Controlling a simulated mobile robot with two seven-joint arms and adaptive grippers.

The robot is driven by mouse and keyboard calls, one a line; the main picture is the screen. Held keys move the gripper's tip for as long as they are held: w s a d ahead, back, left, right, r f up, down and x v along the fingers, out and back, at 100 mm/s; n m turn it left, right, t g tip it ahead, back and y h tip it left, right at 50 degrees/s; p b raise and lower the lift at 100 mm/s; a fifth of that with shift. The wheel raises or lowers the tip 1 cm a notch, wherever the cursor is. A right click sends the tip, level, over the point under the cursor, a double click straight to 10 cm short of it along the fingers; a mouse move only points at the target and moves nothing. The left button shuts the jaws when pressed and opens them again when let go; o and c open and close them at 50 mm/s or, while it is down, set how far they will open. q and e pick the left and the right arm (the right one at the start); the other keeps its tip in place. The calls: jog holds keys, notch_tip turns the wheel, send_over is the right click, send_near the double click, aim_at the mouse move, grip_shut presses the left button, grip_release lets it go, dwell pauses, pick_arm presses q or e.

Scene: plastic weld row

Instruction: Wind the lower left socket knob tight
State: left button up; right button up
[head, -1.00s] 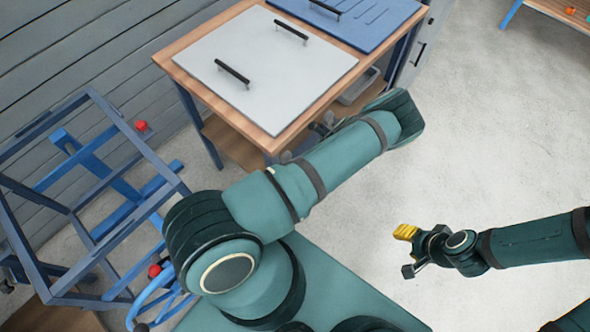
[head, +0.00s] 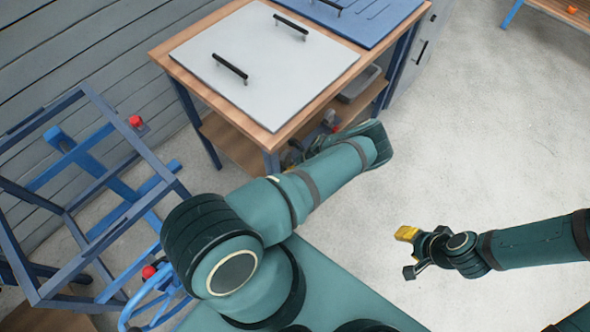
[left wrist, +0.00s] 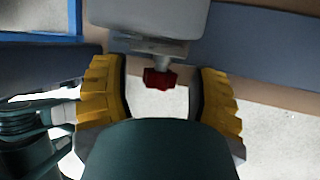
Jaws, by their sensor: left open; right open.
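A red knob (left wrist: 160,79) sits under a grey metal fitting (left wrist: 150,46) in the left wrist view. My left gripper (left wrist: 162,92) is open, with one yellow finger on each side of the knob and a visible gap to both. I cannot tell how deep the knob lies between the fingers. In the head view, my left arm hides most of that gripper, and a small red spot (head: 336,128) shows beside the arm at the table's lower side. My right gripper (head: 408,252) is open and empty over bare floor.
A wooden table (head: 274,140) carries a white panel (head: 230,45) with black handles and a blue panel (head: 370,20). A blue-grey frame (head: 90,245) with red knobs (head: 136,121) stands at the left. A grey bin (head: 358,85) sits beneath the tabletop. Floor at right is clear.

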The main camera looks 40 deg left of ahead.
pick_arm(q)
grip_shut()
jog(key=shift+s+r+t+p, duration=0.2)
jog(key=shift+t+p, duration=0.5)
jog(key=shift+p, duration=0.5)
jog(key=shift+n+t+p, duration=0.3)
jog(key=shift+t+p, duration=0.35)
jog(key=shift+t, duration=0.05)
jog(key=shift+s+f+t+p, duration=0.15)
jog(key=shift+t+p, duration=0.25)
jog(key=shift+t, duration=0.5)
jog(key=shift+n+t, duration=0.3)
jog(key=shift+t, duration=0.6)
